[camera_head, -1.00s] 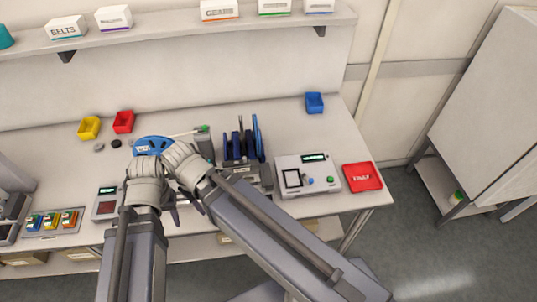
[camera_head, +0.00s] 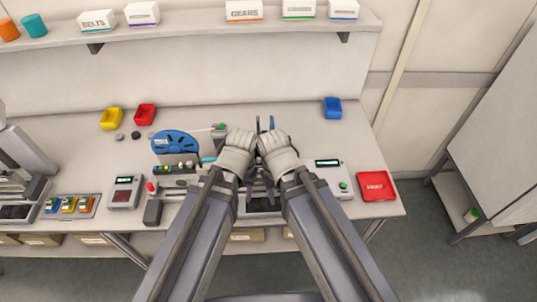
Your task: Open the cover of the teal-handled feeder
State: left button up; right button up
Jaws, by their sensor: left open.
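A small teal part (camera_head: 208,160), which looks like the feeder's handle, shows just left of my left wrist. It is beside a feeder with a blue reel (camera_head: 175,142) on the bench. The feeder's cover cannot be made out, and my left wrist hides the area to the right. My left gripper (camera_head: 246,190) is open, pointing down over the bench, its fingers small and dark below the wrist. My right gripper (camera_head: 271,194) is close beside it on the right. Its fingers are mostly hidden by its own wrist and arm.
A white device with a screen (camera_head: 328,163) and a red tray (camera_head: 376,186) stand to the right. Yellow (camera_head: 111,119), red (camera_head: 145,114) and blue (camera_head: 332,108) bins stand at the back. A small meter (camera_head: 125,192) is at left. Blue upright parts (camera_head: 271,122) show behind my wrists.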

aim_at(259, 158)
pick_arm(q)
jog(key=w+d+r+n+p, duration=0.1)
jog(key=w+d+r+p, duration=0.1)
jog(key=w, duration=0.3)
jog(key=w+d+r+n+p, duration=0.1)
jog(key=w+d+r+p, duration=0.1)
jog(key=w, duration=0.3)
jog(key=w+d+r+n+h+p, duration=0.1)
jog(key=w+d+r+p, duration=0.1)
jog(key=w, duration=0.3)
jog(key=shift+w+r+n, duration=0.1)
jog(key=shift+r+n, duration=0.2)
notch_tip(259, 158, down, 8)
jog(key=b, duration=0.7)
jog(key=shift+b, duration=0.4)
jog(key=shift+c, duration=0.2)
grip_shut()
jog(key=shift+a, duration=0.1)
